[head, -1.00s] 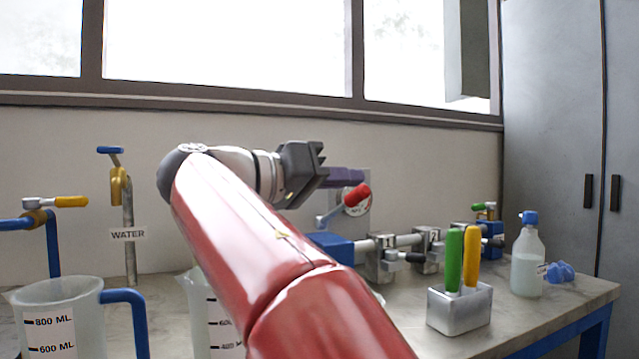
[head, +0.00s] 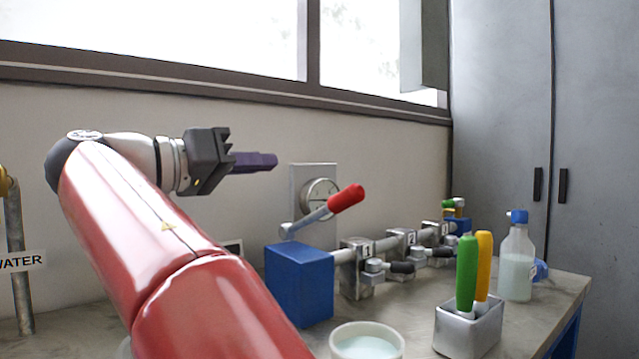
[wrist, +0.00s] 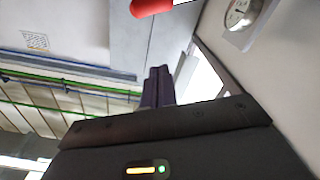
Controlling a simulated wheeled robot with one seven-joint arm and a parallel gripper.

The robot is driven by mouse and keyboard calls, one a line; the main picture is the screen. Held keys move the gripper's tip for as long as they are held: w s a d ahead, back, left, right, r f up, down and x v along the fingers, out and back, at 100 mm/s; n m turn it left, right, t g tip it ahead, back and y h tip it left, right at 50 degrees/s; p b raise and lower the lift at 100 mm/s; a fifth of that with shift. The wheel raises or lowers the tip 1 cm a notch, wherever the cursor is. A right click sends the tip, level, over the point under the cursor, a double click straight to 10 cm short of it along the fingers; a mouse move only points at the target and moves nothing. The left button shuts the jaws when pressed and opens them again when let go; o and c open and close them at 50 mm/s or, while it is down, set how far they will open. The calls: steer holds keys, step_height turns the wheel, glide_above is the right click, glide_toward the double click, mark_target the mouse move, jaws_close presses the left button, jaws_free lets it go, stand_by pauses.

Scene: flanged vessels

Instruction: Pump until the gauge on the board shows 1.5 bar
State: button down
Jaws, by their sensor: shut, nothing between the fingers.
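The blue pump (head: 299,284) stands on the bench, with a grey lever tipped by a red handle (head: 345,198) that slants up to the right. The round gauge (head: 320,197) is on a grey board (head: 300,178) against the wall. The handle partly covers its dial, and I cannot read the needle. My gripper (head: 274,161) is shut and empty, up and to the left of the handle, apart from it. In the wrist view, its purple fingers (wrist: 158,88) are together. The red handle (wrist: 152,6) and gauge (wrist: 238,13) show at the top edge there.
A pipe with numbered valves (head: 372,268) runs right from the pump. A metal holder (head: 468,325) with green and yellow handles, a white cup (head: 366,345) and a bottle (head: 516,265) stand on the bench. A water pipe (head: 18,285) is at left.

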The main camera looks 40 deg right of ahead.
steer(key=shift+d, duration=0.1)
glide_above(318, 213)
steer(key=s+a, duration=0.3)
steer(key=a, duration=0.2)
steer(key=f, duration=0.1)
steer(key=s+d+f+b, duration=0.1)
steer(key=d+f+b, duration=0.1)
steer(key=shift+s+f, duration=0.2)
steer(key=shift+s, duration=0.2)
